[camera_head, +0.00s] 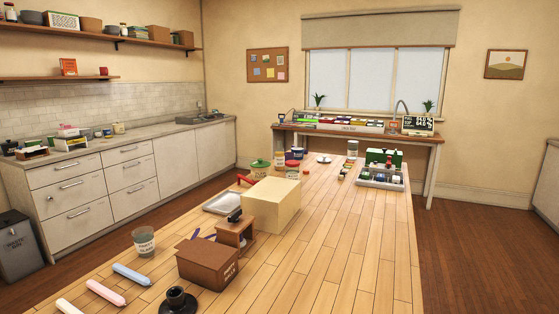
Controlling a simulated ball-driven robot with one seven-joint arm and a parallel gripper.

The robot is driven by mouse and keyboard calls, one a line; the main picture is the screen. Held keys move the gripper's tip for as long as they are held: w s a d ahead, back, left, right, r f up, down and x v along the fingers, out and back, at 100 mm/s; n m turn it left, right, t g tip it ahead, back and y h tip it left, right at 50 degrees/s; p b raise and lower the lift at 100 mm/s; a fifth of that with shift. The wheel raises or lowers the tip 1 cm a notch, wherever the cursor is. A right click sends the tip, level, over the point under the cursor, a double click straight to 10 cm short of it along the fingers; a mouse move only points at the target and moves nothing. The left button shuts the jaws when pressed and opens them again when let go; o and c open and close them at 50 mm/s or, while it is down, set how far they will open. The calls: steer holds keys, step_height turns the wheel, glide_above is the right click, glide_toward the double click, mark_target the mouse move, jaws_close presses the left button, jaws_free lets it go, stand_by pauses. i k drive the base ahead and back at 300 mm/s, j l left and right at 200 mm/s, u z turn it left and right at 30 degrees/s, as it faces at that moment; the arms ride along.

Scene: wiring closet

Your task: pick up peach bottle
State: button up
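No bottle that is plainly peach shows. Slim tube-like items lie at the table's near left corner: a pink one (105,292), a pale cream-pink one (68,306) partly cut off by the bottom edge, and a light blue one (133,273). They are small, and I cannot tell whether any is the peach bottle. My gripper is not in view.
The long wooden table (325,250) holds a brown box (208,263), a cream block (271,205), a clear cup (144,242), a black round item (178,301) and a filled grey tray (383,177) farther back. Its near right half is clear.

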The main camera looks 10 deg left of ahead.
mark_target(280, 157)
steer(key=i+l+z, duration=0.35)
steer(key=i, duration=0.2)
steer(key=i+l+z, duration=0.4)
steer(key=i, duration=0.2)
steer(key=i+z, duration=0.35)
steer(key=i, duration=0.2)
steer(key=i+u, duration=0.25)
steer(key=i, duration=0.3)
steer(key=i+l+u, duration=0.25)
steer(key=i, duration=0.3)
steer(key=i+l+u, duration=0.25)
steer(key=i, duration=0.25)
